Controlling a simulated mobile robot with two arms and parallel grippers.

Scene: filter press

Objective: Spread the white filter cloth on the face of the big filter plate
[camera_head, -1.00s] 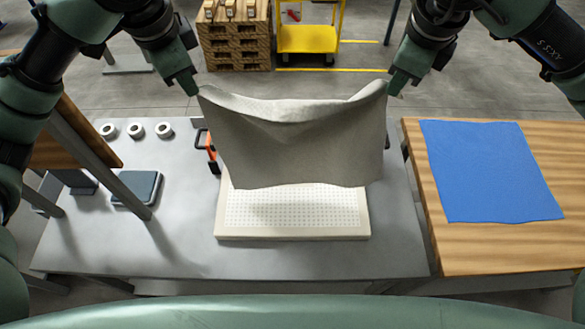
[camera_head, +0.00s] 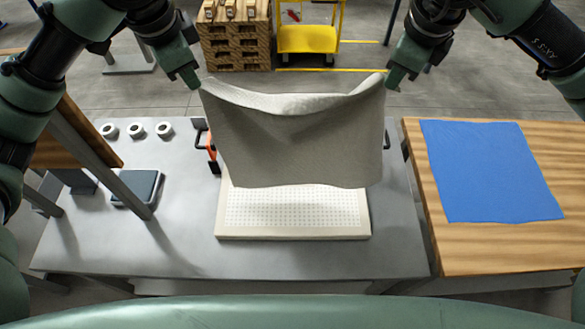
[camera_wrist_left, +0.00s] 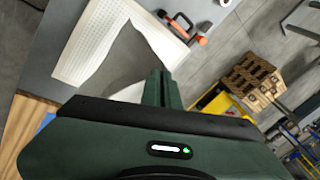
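The white filter cloth (camera_head: 295,140) looks grey in shade and hangs between my two grippers, its top edge sagging in the middle. My left gripper (camera_head: 194,84) is shut on its top left corner. My right gripper (camera_head: 392,84) is shut on its top right corner. The big filter plate (camera_head: 290,215) lies flat on the grey table with its dotted face up. The cloth hangs in front of the plate's far part and hides it. The left wrist view shows my left gripper (camera_wrist_left: 160,78) closed, with the plate (camera_wrist_left: 95,35) beyond.
The grey table (camera_head: 170,245) also holds several white rings (camera_head: 136,130), a dark square block (camera_head: 137,188) and an orange-black handle (camera_head: 211,150). A blue cloth (camera_head: 490,170) lies on the wooden table (camera_head: 440,245) at right. A slanted grey post (camera_head: 105,165) stands at left.

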